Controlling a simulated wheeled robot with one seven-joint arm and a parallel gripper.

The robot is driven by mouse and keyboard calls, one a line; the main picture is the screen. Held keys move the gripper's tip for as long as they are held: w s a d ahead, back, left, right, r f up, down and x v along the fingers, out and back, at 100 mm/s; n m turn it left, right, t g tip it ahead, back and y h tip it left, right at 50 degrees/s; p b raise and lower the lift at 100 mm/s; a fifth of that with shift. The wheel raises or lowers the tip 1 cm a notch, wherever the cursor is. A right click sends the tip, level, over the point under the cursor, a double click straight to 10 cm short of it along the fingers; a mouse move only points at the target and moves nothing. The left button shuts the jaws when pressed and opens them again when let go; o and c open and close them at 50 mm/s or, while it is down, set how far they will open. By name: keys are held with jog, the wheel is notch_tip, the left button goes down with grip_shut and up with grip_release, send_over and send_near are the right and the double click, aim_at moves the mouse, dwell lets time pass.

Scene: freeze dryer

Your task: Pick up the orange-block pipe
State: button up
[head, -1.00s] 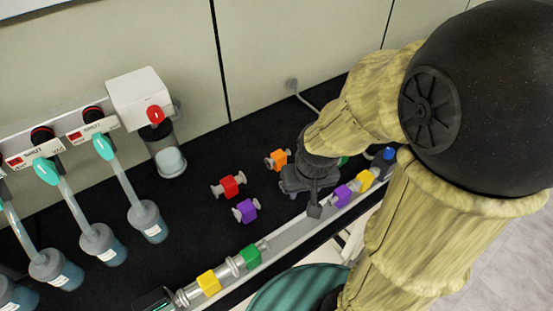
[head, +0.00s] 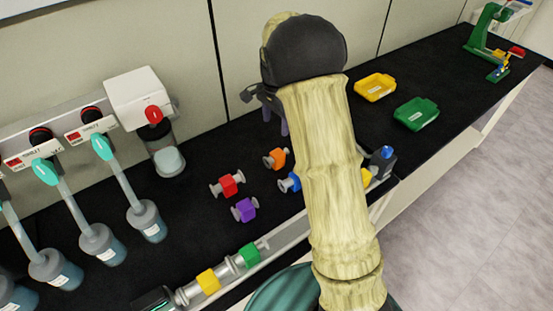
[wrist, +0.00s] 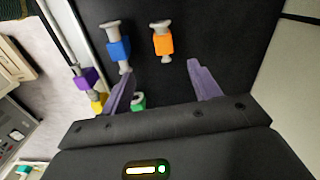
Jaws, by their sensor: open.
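The orange-block pipe (head: 275,158), an orange cube with grey flanged ends, lies on the black bench top, right of and behind the red-block pipe. In the wrist view the orange-block pipe (wrist: 162,42) lies ahead of the fingertips, roughly between their lines. My gripper (wrist: 160,72) is open and empty, its two purple fingers apart. In the head view my gripper (head: 270,112) is partly hidden behind my arm, near the back of the bench beyond the orange-block pipe. The fingers do not touch the pipe.
A blue-block pipe (wrist: 118,45) lies close beside the orange one. The red-block pipe (head: 228,185) and purple-block pipe (head: 245,209) lie to the left. A rail with yellow (head: 208,281) and green (head: 249,255) blocks runs along the front. Yellow (head: 375,87) and green (head: 417,113) trays stand right.

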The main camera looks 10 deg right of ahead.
aim_at(276, 153)
jog(key=shift+w+a+m, duration=0.15)
jog(key=shift+w+m, duration=0.15)
jog(key=shift+w, duration=0.2)
notch_tip(276, 153, down, 12)
jog(key=shift+f+p, duration=0.15)
jog(key=shift+p, duration=1)
jog(key=shift+f, duration=0.1)
jog(key=f, duration=0.1)
jog(key=f+p, duration=0.2)
jog(key=f, duration=0.1)
jog(key=shift+d, duration=0.35)
jog(key=shift+f, duration=0.5)
